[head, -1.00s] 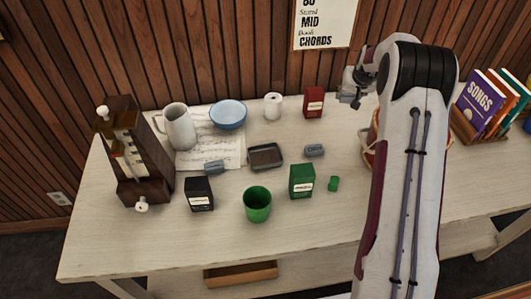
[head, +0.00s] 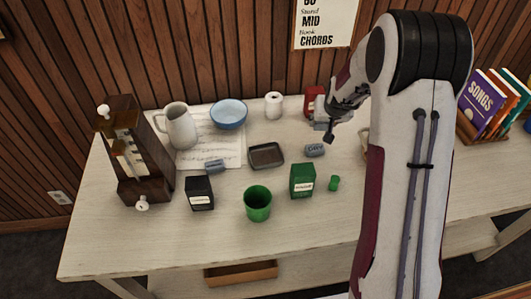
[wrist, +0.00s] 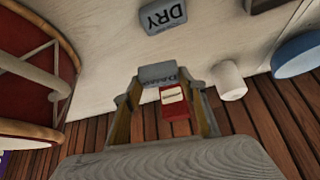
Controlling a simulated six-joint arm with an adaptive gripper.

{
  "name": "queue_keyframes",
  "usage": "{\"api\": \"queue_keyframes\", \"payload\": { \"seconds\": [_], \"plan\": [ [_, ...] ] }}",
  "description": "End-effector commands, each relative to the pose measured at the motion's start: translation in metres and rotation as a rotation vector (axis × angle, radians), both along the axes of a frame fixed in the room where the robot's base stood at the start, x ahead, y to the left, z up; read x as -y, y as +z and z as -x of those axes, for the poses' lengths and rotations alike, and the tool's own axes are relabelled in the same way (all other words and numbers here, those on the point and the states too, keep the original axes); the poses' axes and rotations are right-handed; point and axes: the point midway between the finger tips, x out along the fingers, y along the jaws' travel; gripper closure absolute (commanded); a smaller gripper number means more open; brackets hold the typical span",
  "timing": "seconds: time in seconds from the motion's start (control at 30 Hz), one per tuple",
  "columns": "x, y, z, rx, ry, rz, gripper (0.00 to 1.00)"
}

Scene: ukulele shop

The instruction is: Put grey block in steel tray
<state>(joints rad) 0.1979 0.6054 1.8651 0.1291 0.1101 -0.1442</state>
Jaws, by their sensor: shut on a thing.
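My gripper (head: 326,128) is above the back right of the table, in front of the red box. In the wrist view its two fingers reach up the picture and are shut on a grey block (wrist: 157,71) with partly readable dark lettering. In the head view the held block is hard to make out against the gripper. The steel tray (head: 266,155), dark, shallow and empty, lies on the table to the left of and nearer than my gripper. A similar grey block marked DRY (wrist: 163,16) lies on the table; it also shows in the head view (head: 315,150), right of the tray.
Another blue-grey block (head: 214,166) lies left of the tray. A green box (head: 302,181), green cup (head: 257,204) and black box (head: 199,193) stand in front. A blue bowl (head: 229,114), white roll (head: 273,105) and red box (wrist: 174,104) stand behind. The front table strip is clear.

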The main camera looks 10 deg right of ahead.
Motion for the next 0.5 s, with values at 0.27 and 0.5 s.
{"api": "queue_keyframes", "payload": {
  "seconds": [0.27,0.5],
  "plan": [
    [-0.045,0.006,0.042,-0.005,0.051,0.001,0.79],
    [-0.086,0.012,0.080,-0.004,0.105,0.001,0.79]
  ]
}}
